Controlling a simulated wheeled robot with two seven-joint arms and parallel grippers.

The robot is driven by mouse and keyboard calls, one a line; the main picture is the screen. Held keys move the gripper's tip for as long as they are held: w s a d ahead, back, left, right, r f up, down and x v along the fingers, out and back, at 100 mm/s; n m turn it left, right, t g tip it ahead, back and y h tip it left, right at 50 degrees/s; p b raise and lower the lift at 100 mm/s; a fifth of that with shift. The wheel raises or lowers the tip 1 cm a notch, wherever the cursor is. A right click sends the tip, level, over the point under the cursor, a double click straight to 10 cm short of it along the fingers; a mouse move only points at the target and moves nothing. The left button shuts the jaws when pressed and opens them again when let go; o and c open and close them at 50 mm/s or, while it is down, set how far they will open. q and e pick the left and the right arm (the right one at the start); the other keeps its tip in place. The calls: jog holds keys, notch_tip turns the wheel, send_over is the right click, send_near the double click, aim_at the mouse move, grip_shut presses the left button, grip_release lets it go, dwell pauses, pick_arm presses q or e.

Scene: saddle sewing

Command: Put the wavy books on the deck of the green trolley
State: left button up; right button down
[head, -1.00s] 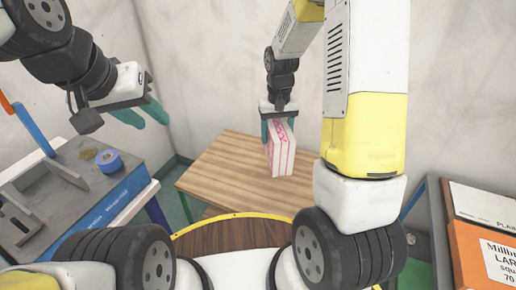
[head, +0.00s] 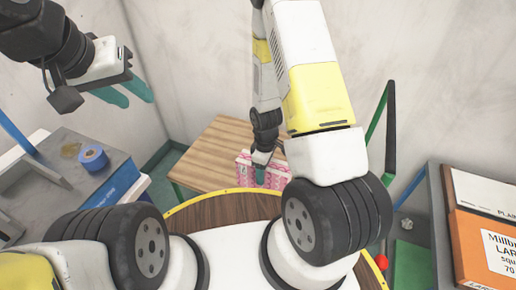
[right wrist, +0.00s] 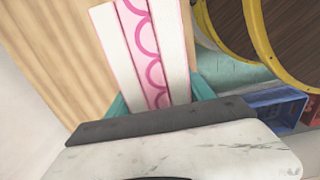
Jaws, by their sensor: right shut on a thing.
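A wavy book (head: 278,177), white with pink wave bands, is held by my right gripper (head: 261,178). Another pink patch (head: 243,165) shows left of the finger; I cannot tell whether it is the same book. In the right wrist view, the book (right wrist: 143,45) stands out between the teal fingers of the right gripper (right wrist: 155,95). My left gripper (head: 125,93) is open and empty in the air at upper left.
A grey workbench with blue tape (head: 93,157) is at left. An orange and white box (head: 490,225) lies on a grey surface at right. A blue crate (right wrist: 275,103) shows in the wrist view.

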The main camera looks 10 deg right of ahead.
jog(key=shift+w+d+f, duration=0.45)
jog(key=shift+w+f, duration=0.3)
jog(key=shift+w, duration=1.4)
jog(key=shift+w+d+f, duration=0.4)
jog(key=shift+w+f, duration=0.4)
jog(key=shift+w, duration=1.3)
jog(key=shift+w+d+f, duration=0.45)
jog(key=shift+w+f, duration=0.3)
jog(key=shift+w, duration=1.4)
jog(key=shift+f, duration=0.15)
jog(key=shift+c, duration=1.9)
grip_release()
jog(key=shift+s, duration=0.1)
